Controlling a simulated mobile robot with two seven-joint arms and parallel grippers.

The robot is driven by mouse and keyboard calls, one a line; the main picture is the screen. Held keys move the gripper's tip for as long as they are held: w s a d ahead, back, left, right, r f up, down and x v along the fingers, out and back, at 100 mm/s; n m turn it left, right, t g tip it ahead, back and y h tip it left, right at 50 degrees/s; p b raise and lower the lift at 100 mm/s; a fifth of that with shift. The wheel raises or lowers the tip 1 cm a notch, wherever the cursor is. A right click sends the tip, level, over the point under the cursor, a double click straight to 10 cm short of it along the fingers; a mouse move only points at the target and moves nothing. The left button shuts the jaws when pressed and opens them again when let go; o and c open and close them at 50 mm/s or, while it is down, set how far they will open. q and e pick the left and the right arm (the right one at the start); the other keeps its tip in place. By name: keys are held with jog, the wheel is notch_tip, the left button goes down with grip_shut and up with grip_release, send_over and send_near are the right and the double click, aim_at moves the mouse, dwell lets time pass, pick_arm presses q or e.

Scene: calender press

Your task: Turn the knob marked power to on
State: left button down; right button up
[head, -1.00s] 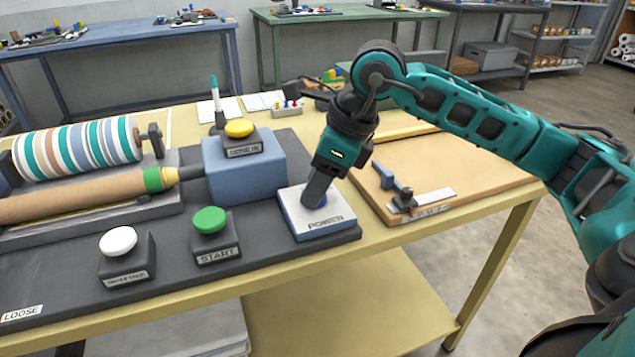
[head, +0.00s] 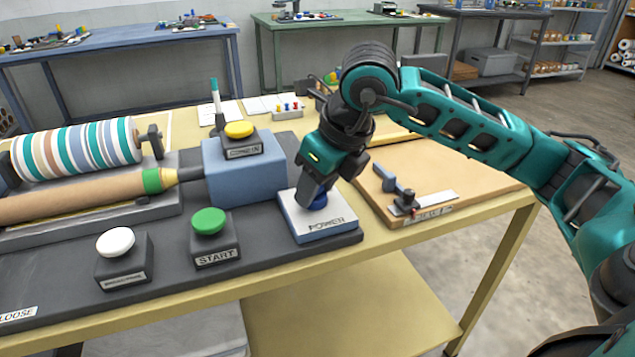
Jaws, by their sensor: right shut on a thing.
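The power knob (head: 320,201) is blue and sits on a white-topped plate marked POWER (head: 325,226) at the right end of the dark machine base. My right gripper (head: 312,201) points down at the plate and is shut on the knob. Its fingers hide much of the knob, and I cannot read which way the knob points. My left gripper is not in view.
A green START button (head: 209,221), a white button (head: 116,242) and a yellow button (head: 239,130) on a blue box (head: 245,170) stand left of the plate. A striped roller (head: 77,148) lies further left. A wooden board with a clamp (head: 435,180) is close on the right.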

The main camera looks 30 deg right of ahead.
jog(key=o, duration=1.1)
jog(key=shift+r, duration=0.1)
jog(key=p+v, duration=0.3)
jog(key=v, duration=0.9)
jog(key=shift+s+d+r, duration=0.1)
jog(key=shift+s+r, duration=0.05)
jog(key=shift+r, duration=0.2)
